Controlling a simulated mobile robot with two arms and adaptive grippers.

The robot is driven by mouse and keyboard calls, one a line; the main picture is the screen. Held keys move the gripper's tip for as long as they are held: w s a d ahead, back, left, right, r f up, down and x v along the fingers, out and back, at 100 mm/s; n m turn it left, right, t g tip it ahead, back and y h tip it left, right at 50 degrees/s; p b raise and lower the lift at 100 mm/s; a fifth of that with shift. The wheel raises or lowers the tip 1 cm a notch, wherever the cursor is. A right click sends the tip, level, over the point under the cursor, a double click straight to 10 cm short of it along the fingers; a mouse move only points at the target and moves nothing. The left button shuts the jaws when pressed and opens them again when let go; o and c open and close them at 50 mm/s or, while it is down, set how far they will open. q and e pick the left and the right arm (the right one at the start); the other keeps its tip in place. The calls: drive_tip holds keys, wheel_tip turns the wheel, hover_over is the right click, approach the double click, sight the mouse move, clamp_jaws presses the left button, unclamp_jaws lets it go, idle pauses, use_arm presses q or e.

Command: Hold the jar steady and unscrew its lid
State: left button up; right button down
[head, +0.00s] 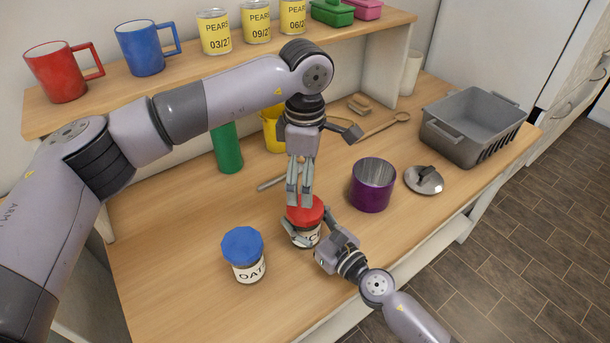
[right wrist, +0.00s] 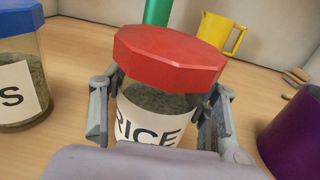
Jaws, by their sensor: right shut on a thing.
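The rice jar (head: 304,236) has a red lid (head: 305,210) and stands upright near the table's front edge. My right gripper (head: 305,240) is shut on the jar from the front. In the right wrist view its fingers lie on both sides of the jar (right wrist: 150,118), below the red lid (right wrist: 170,58). My left gripper (head: 300,200) points down over the lid, and its fingertips overlap the lid's far edge in the head view. No left finger shows at the lid in the right wrist view. How far the left fingers are apart is unclear.
A blue-lidded oats jar (head: 244,257) stands left of the rice jar. A purple pot (head: 372,186), a pot lid (head: 424,180) and a grey basin (head: 474,126) are to the right. A green cylinder (head: 228,149) and a yellow mug (head: 272,130) stand behind.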

sight(305, 224)
use_arm(q)
drive_tip(key=m, duration=2.2)
drive_tip(key=shift+f, duration=4)
